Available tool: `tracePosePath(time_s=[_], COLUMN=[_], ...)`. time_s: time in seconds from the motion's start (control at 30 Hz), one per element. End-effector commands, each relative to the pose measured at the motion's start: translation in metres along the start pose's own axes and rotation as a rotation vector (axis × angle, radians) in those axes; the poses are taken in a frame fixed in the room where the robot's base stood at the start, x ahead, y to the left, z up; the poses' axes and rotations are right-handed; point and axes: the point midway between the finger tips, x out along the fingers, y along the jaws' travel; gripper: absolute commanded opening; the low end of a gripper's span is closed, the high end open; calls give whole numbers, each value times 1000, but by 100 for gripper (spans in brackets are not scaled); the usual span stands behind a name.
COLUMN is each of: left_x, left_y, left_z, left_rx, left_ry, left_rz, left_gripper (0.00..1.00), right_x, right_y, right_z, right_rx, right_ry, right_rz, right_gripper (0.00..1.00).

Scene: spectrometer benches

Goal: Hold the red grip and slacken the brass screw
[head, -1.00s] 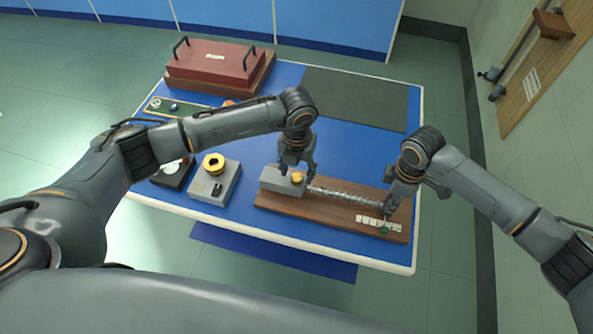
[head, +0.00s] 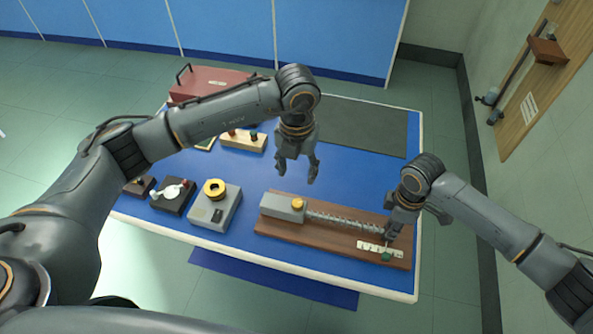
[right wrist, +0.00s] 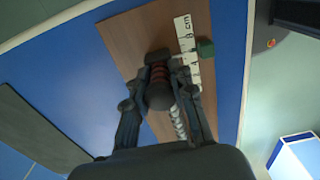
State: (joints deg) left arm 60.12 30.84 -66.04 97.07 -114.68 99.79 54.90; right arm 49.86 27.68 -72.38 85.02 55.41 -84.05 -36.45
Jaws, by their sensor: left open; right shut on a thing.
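A brass screw (head: 298,203) sits on top of a grey block (head: 283,208) at the left end of a wooden board (head: 330,235). A coiled spring (head: 345,220) runs from the block to the right. The red grip (right wrist: 158,76), ribbed, is at the board's right end, between my right gripper's fingers in the right wrist view. In the head view it is hidden by my right gripper (head: 391,233), which is shut on it. My left gripper (head: 298,172) is open and empty, pointing down behind the block, apart from the screw.
A white scale (head: 369,247) marked in cm and a green piece (head: 386,256) lie near the right end of the board. A grey box with a yellow ring (head: 214,188) stands to its left. A dark mat (head: 365,128) covers the table's back right.

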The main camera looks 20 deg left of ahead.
Motion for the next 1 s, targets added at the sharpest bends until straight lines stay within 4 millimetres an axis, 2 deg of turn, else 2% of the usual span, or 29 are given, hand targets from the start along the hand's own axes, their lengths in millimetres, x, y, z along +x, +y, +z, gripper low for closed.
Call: tracePosePath(time_s=[0.13,0.23,0.7,0.83,1.0], left_x=[1,1,1,1,2], left_y=[0,-1,-3,-3,-4], left_z=[0,0,-3,-3,-3], left_rx=[68,201,1210,1407,1546], left_ry=[0,0,1,1,1], left_rz=[0,0,-3,-2,-2], left_gripper=[52,52,52,52,52], right_x=[3,3,3,3,3], right_y=[-2,-2,-2,-2,-2], right_z=[3,3,3,3,3], right_rx=[2,2,2,2,2], right_ry=[-7,-7,-7,-7,-7], right_rz=[-7,-7,-7,-7,-7], right_gripper=[0,0,0,0,0])
